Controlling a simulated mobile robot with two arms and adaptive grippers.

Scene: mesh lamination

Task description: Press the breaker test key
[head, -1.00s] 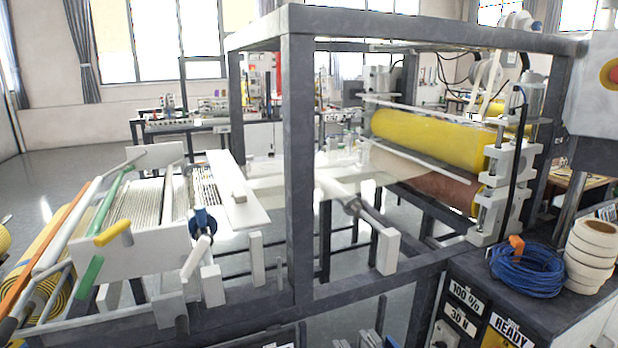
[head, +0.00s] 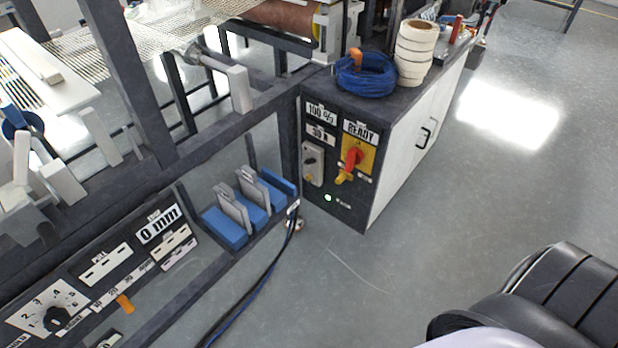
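A dark control panel (head: 330,190) faces me on the end of the cabinet at the middle of the head view. On it is a pale grey switch box (head: 312,163) with a dark lever and a small yellowish spot near its lower end. I cannot tell for sure whether that spot is the breaker test key. Right of the box is a red rotary handle (head: 353,158) on a yellow plate, with a small yellow tag or lock below. Signs read "100 %", "30 N" and "READY". Neither gripper shows.
Blue foot pedals (head: 224,228) sit left of the cabinet. Black cables run across the floor in front. A blue cable coil (head: 365,78) and white tape rolls (head: 416,50) lie on the cabinet. My dark arm part fills the lower right corner. Floor right of the cabinet is clear.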

